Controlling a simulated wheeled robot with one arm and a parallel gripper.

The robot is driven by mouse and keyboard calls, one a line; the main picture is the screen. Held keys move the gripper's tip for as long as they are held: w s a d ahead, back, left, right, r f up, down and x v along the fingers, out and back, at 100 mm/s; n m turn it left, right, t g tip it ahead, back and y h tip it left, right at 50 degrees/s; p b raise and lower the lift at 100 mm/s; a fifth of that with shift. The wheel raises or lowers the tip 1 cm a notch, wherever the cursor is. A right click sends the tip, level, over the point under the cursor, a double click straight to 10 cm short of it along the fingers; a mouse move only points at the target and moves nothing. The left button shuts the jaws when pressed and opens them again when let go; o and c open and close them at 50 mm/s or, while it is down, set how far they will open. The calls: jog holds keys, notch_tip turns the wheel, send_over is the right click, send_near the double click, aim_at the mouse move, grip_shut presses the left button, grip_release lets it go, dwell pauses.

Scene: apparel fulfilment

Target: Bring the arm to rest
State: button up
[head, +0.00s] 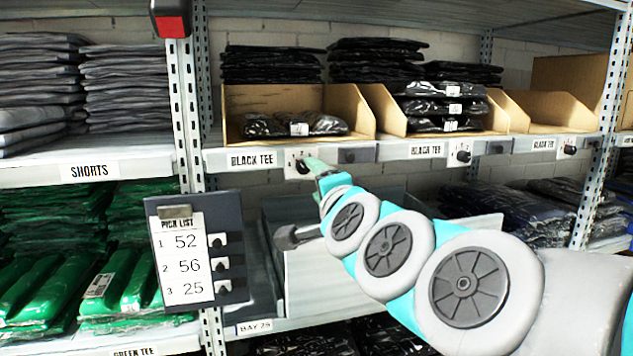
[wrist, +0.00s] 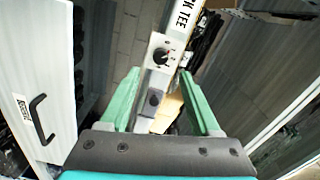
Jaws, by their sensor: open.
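My arm reaches from the lower right of the head view toward the shelf edge. My gripper (head: 317,165) is at the shelf rail, just in front of a white plate with a black knob (head: 301,167). In the wrist view my gripper (wrist: 160,78) is open, its two green fingers spread apart with nothing held between them. The knob (wrist: 162,56) shows beyond the fingertips, apart from them in that view. Whether a fingertip touches the plate I cannot tell from the head view.
Cardboard bins (head: 350,100) with black packs stand above the rail. A pick list board (head: 195,255) hangs at the left post. A grey drawer (head: 290,270) lies below my arm; a black handle (wrist: 38,118) shows in the wrist view. Folded clothes fill the left shelves.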

jog(key=s+d+f+n+g, duration=0.1)
jog(key=s+f+n+g, duration=0.25)
jog(key=f, duration=0.45)
jog(key=s+d+f+n+g+h, duration=0.1)
jog(key=s+f+n+g, duration=0.2)
jog(key=f, duration=0.5)
jog(key=s+d+f+n+g, duration=0.1)
jog(key=s+f+n+g, duration=0.1)
jog(key=s+f+g, duration=0.45)
jog(key=s+d+f+n+g+h, duration=0.2)
jog(key=s+d+f, duration=0.4)
jog(key=s, duration=0.4)
jog(key=s+d+f+n+g+h, duration=0.1)
jog(key=s+d+f+g, duration=0.3)
jog(key=s, duration=0.6)
notch_tip(320, 180, down, 3)
jog(key=shift+s+d+r+n+h, duration=0.2)
jog(key=shift+s+d+n+h, duration=0.25)
jog(key=shift+d, duration=0.7)
jog(key=shift+w, duration=0.2)
jog(key=shift+c, duration=0.8)
jog(key=shift+d, duration=0.1)
jog(key=shift+c, duration=0.2)
